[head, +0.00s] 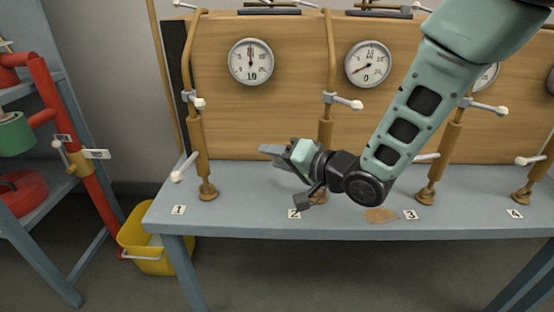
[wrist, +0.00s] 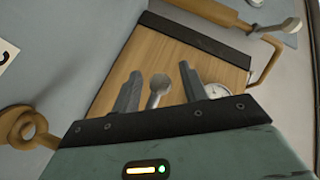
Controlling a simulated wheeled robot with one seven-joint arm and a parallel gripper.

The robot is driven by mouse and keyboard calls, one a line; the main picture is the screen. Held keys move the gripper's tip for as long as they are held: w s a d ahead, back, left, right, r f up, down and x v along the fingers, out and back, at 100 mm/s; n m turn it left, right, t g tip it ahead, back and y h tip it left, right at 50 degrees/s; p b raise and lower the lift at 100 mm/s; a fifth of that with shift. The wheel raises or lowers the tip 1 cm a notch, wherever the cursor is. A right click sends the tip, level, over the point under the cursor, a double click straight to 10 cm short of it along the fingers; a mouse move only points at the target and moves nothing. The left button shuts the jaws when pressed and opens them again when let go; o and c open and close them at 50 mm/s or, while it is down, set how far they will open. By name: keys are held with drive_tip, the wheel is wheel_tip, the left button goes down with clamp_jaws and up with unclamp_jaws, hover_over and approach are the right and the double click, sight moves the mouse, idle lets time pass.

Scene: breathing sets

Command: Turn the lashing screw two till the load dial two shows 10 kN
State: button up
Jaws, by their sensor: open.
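Lashing screw two (head: 326,130) stands upright behind label 2 (head: 294,214), a tan rod with a pale ball-ended handle (head: 346,102). My wrist and gripper hide part of its lower length. The round white dial (head: 368,63) to its upper right seems to be load dial two; its needle points to the lower left and its figures are too small to read surely. My gripper (head: 272,152) is open and points left, in front of the screw's lower part. In the wrist view, a ball-ended metal handle (wrist: 158,88) shows between the open fingers (wrist: 160,90); I cannot tell whose handle, or its depth.
Lashing screw one (head: 199,140) stands to the left, with a dial (head: 250,61) marked 10 to its upper right. Further screws (head: 448,150) stand to the right, one close to my arm. The blue-grey bench top (head: 250,188) is mostly clear in front. A yellow bucket (head: 140,245) is on the floor.

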drive_tip(key=shift+a, duration=0.1)
clamp_jaws()
drive_tip(key=s+d+n+g+y+p, duration=0.3)
drive_tip(key=s+n+g+p, duration=0.2)
drive_tip(key=n+g+p, duration=0.3)
drive_tip(key=shift+s+d+r+g+p, duration=0.2)
drive_tip(key=shift+s+d+g+p, duration=0.2)
drive_tip(key=shift+g+p, duration=0.8)
drive_tip(key=shift+p, duration=0.3)
